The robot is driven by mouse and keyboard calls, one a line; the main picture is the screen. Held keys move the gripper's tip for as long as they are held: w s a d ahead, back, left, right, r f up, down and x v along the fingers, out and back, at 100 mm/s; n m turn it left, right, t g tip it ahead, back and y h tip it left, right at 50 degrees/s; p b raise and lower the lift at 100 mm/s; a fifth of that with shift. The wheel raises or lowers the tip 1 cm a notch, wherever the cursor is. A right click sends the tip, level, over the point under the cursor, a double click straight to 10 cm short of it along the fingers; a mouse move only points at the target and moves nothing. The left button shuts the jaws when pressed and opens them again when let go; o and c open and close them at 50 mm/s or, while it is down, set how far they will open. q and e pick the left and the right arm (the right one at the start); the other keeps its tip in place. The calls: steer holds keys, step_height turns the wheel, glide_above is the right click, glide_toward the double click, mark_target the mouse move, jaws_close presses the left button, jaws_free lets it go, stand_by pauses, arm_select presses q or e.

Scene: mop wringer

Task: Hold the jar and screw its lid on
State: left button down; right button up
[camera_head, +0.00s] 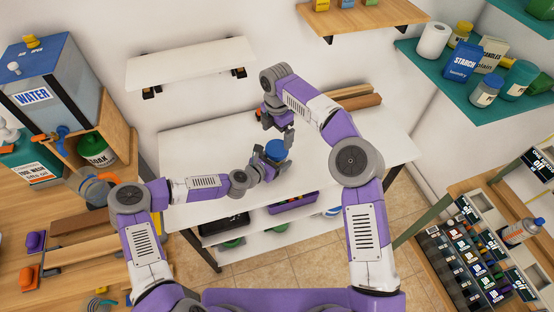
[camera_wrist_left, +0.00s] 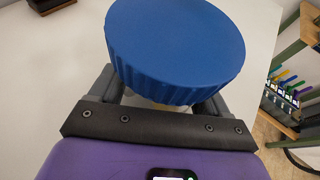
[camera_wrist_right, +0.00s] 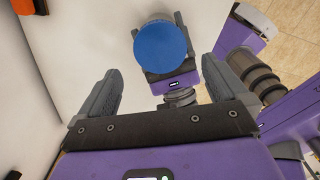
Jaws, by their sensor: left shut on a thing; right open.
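A ribbed blue lid (camera_head: 275,149) sits on top of the jar, over the white table. It fills the top of the left wrist view (camera_wrist_left: 178,45) and also shows in the right wrist view (camera_wrist_right: 160,47). The jar body is almost wholly hidden under the lid; only a pale sliver shows in the left wrist view. My left gripper (camera_head: 270,163) is shut on the jar below the lid. My right gripper (camera_head: 279,122) is open and empty, above and behind the lid and apart from it. I cannot tell how tightly the lid is seated.
The white table (camera_head: 190,145) has free room at its left, with brown blocks (camera_head: 350,103) at its back right. A wall shelf (camera_head: 190,63) hangs behind. A wooden counter with a water tank (camera_head: 50,85) stands left. A rack of small items (camera_head: 470,250) stands right.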

mark_target(277, 148)
step_height(277, 148, down, 7)
stand_by(0.3)
steer(key=c, duration=1)
steer(key=m, duration=0.6)
steer(key=shift+m, duration=0.3)
steer(key=shift+c, duration=0.2)
steer(key=o, duration=1)
steer(key=shift+o, duration=0.2)
steer(key=shift+r, duration=0.15)
